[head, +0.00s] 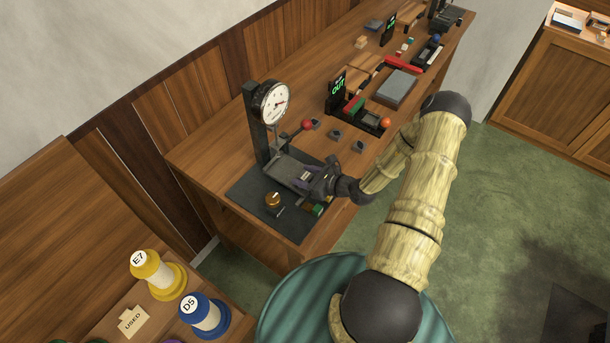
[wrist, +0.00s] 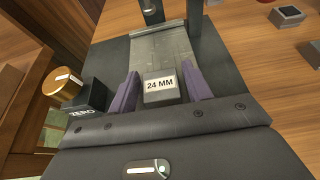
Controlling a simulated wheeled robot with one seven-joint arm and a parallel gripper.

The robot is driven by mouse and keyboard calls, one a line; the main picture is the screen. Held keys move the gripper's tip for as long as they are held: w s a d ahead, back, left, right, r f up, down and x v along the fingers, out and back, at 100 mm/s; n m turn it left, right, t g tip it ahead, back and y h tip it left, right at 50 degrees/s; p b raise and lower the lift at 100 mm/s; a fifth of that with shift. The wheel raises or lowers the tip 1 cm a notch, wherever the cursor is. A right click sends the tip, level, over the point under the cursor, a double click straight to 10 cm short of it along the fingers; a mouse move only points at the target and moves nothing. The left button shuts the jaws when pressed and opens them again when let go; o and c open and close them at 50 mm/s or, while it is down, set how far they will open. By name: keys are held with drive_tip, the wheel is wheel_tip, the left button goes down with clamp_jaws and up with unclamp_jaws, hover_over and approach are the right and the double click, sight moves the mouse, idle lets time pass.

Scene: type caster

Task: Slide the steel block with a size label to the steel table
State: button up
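The steel block labelled 24 MM (wrist: 160,88) sits between the two purple fingers of my gripper (wrist: 161,92) in the wrist view. A narrow gap shows on each side of the block, so the gripper looks open around it. The steel table (wrist: 163,47) is the grey plate just beyond the block, below the dial gauge. Whether the block rests on the plate's edge cannot be told.
The dial gauge (head: 270,102) stands behind the plate. A brass knob (head: 273,199) and a black ZERO box (wrist: 87,95) are to the left in the wrist view. Small dark blocks (head: 335,134) and a red ball (head: 307,124) are farther along the bench (head: 212,160).

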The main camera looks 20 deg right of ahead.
drive_tip(key=shift+o, duration=0.9)
drive_tip(key=shift+d, duration=0.1)
drive_tip(key=shift+s+d+r, duration=0.15)
drive_tip(key=shift+s+d, duration=0.1)
drive_tip(key=shift+s, duration=0.05)
drive_tip(key=b+v, duration=0.4)
drive_tip(key=v, duration=1.2)
drive_tip(key=shift+s+d+r, duration=0.1)
